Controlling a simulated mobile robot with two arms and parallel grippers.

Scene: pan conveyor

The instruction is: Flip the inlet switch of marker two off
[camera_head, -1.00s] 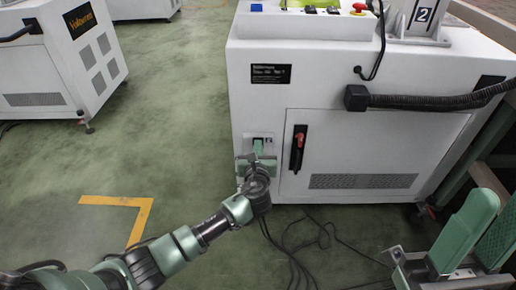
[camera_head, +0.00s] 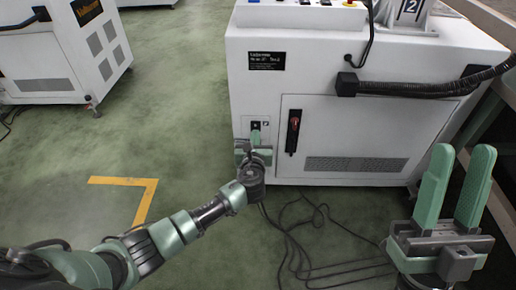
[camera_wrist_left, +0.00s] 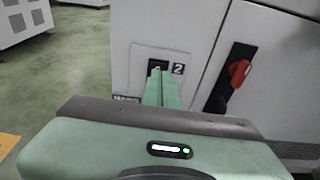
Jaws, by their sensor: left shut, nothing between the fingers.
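The white machine marked 2 (camera_head: 350,60) stands in front of me. Its inlet switch (camera_head: 256,125) is a small dark panel low on the machine's left front; it also shows in the left wrist view (camera_wrist_left: 158,66) beside a "2" label. My left gripper (camera_head: 255,137) is shut and empty, its fingertips at the switch panel and covering its lower part. I cannot tell whether the fingertips touch the switch, or its position. My right gripper (camera_head: 455,190) is open and empty at the right, fingers pointing up, away from the machine.
A red rotary handle (camera_head: 294,122) sits on the cabinet door right of the switch. A black hose (camera_head: 415,90) runs along the machine front. Loose black cables (camera_head: 300,235) lie on the green floor. Another white machine (camera_head: 65,60) stands at the far left.

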